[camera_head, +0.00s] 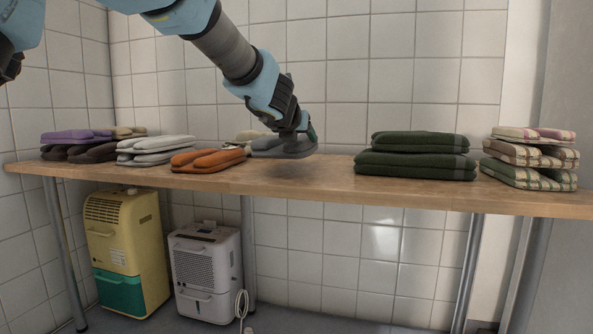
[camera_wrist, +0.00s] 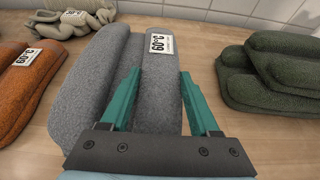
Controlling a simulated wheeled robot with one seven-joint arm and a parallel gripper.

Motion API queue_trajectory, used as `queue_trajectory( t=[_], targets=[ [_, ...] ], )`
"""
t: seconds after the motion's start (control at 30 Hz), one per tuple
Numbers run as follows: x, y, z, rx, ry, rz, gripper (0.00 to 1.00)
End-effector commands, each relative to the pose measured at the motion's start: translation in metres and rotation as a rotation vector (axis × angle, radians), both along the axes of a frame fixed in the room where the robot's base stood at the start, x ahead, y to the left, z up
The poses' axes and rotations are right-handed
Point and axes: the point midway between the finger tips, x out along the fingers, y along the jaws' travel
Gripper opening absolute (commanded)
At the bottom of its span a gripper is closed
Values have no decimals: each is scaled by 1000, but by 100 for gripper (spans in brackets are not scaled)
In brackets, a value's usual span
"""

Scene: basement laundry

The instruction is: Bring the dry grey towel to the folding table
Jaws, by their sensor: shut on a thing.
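The grey towel (camera_head: 283,147) is folded and held by my gripper (camera_head: 300,135) at or just above the wooden table (camera_head: 320,178), with a shadow on the wood below it. In the wrist view the grey towel (camera_wrist: 97,75) has two thick folds and a white tag reading 60°C. The teal fingers of my gripper (camera_wrist: 159,78) straddle its right fold and are shut on it. Whether its underside touches the table is unclear.
An orange towel (camera_head: 208,161) lies close left, with white (camera_head: 155,152) and purple (camera_head: 78,136) ones beyond. Dark green towels (camera_head: 415,160) and a plaid stack (camera_head: 530,155) stand to the right. Bare wood lies between grey and green. Two dehumidifier-like machines (camera_head: 205,270) (camera_head: 125,250) stand below.

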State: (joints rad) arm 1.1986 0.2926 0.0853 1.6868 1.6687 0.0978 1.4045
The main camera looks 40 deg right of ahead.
Motion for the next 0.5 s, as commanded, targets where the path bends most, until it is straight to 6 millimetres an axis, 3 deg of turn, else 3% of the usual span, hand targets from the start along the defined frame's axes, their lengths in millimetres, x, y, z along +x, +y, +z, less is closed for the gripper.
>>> queue_trajectory(
  t=[0.03,0.2,0.5],
  targets=[
    [0,0,-10,-1,-2,0,0],
    [0,0,-16,-1,-2,1,0],
    [1,0,-48,-1,-2,1,0]
  ],
)
